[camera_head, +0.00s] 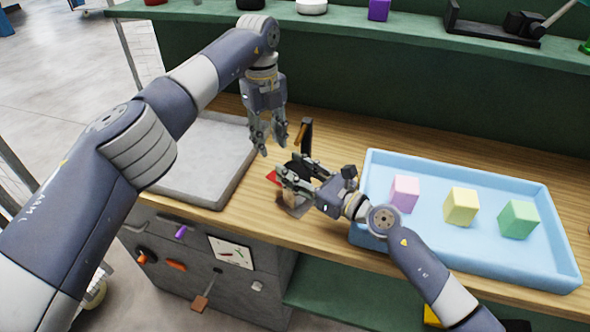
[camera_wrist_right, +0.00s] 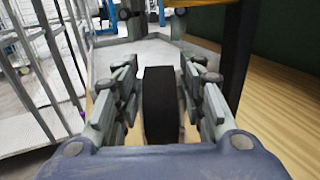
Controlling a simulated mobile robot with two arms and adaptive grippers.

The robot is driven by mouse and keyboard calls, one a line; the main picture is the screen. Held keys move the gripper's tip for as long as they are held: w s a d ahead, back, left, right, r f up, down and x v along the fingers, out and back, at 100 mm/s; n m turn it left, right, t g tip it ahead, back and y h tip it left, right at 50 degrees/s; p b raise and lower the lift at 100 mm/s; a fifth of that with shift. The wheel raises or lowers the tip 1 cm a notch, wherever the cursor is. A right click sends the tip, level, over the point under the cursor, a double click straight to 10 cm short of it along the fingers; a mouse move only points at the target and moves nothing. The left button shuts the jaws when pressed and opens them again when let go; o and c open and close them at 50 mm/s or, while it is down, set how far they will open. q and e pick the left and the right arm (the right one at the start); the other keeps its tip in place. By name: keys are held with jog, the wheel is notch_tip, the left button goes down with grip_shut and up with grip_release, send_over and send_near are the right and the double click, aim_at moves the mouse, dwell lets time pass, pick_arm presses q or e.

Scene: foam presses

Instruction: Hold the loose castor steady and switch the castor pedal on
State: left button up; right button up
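The loose castor (camera_wrist_right: 160,105) shows in the right wrist view as a dark wheel standing upright between my right gripper's fingers. In the head view, my right gripper (camera_head: 282,177) lies level above the wooden top and hides most of the castor. A red piece (camera_head: 273,178), perhaps the pedal, shows at its fingertips; its on or off state is unclear. My left gripper (camera_head: 272,150) points down, open and empty, above and behind the right gripper.
A black post (camera_head: 306,136) with an orange piece (camera_head: 300,134) stands just behind. A blue tray (camera_head: 470,270) with pink, yellow and green blocks is at right. A grey tray (camera_head: 205,185) is at left. The bench's front edge is close to the castor.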

pick_arm(q)
jog(key=shift+f, duration=0.1)
jog(key=c, duration=0.6)
jog(key=f+h, duration=0.1)
jog(key=w+f+t+h, duration=0.1)
jog(key=h, duration=0.1)
jog(key=w+f+h, duration=0.1)
jog(key=f, duration=0.1)
jog(key=shift+d+f+h, duration=0.1)
jog(key=shift+d+h, duration=0.3)
grip_shut()
jog(key=s+a+r+n+t+h, duration=0.2)
jog(key=s+r+n+t+h, duration=0.2)
jog(key=r+n+t+h, duration=0.5)
jog(key=s+a+f+n+t+y, duration=0.1)
jog(key=s+a+f+n+y, duration=0.3)
jog(key=n, duration=0.8)
jog(key=shift+s+a+f+t, duration=0.4)
jog(key=shift+s+a+f, duration=0.85)
jog(key=shift+s+f, duration=0.2)
